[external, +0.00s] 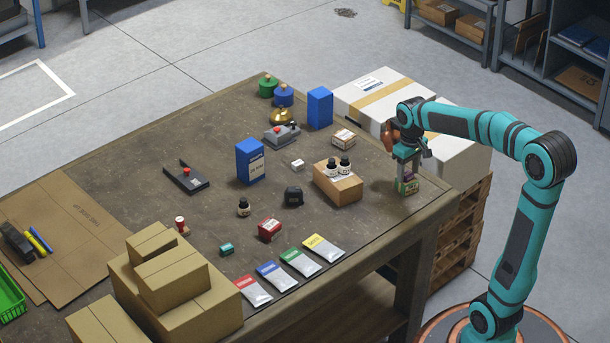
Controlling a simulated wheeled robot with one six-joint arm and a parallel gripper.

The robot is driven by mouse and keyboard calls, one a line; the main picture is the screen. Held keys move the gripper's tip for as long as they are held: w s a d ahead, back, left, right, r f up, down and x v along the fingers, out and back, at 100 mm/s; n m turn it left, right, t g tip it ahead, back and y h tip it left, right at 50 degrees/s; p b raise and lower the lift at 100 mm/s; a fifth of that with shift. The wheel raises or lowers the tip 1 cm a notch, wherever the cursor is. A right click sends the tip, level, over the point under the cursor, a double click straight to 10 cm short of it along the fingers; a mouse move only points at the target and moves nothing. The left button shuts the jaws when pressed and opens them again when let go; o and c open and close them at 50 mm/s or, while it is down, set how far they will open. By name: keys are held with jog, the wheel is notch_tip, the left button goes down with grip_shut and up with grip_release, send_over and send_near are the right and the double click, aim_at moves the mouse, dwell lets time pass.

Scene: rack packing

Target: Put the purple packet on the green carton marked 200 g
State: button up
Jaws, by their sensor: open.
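A small green carton (406,188) stands near the right edge of the workbench. A purple patch, which looks like the purple packet (410,177), shows at the top of the carton, right under my gripper. My gripper (407,170) points straight down, open, with its fingers at the packet. The fingers partly hide the packet, and I cannot tell whether they touch it. The 200 g marking is too small to read.
White cases (375,88) stand behind the bench. The bench (385,215) is bare in front of the carton.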

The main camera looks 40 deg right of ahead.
aim_at(408, 174)
notch_tip(408, 174, up, 12)
dwell(0.5)
jog(key=s+a+r+t, duration=0.3)
jog(key=s+r+t, duration=0.4)
jog(key=s+t, duration=0.1)
jog(key=s+a+r+t, duration=0.4)
jog(key=s+r+t, duration=0.3)
jog(key=s+t, duration=0.1)
jog(key=shift+a+t, duration=0.25)
jog(key=shift+t, duration=0.45)
